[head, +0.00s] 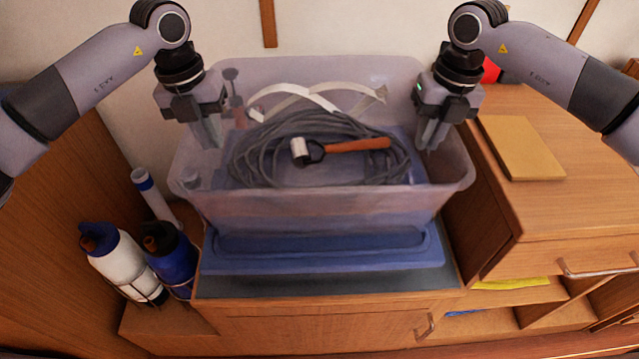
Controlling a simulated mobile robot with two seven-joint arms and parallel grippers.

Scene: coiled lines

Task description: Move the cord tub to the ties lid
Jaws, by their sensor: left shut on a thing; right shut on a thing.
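The cord tub (320,205) is a clear, wide tub in the middle of the head view. It holds a coiled grey cord (250,150), white strips (290,92) and a mallet (350,146) with an orange handle. A blue lid (320,257), apparently the ties lid, shows below and in front of the tub. The tub hides its back part, and I cannot tell if the two touch. My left gripper (208,134) is shut on the tub's left side. My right gripper (432,136) is shut on its right side. The tub looks about level.
The blue lid is over a grey-topped wooden cabinet (330,285). White (118,262) and blue (172,262) bottles and a white tube (152,196) stand at left. A higher wooden counter (570,195) at right bears a tan board (520,148). A wall is close behind.

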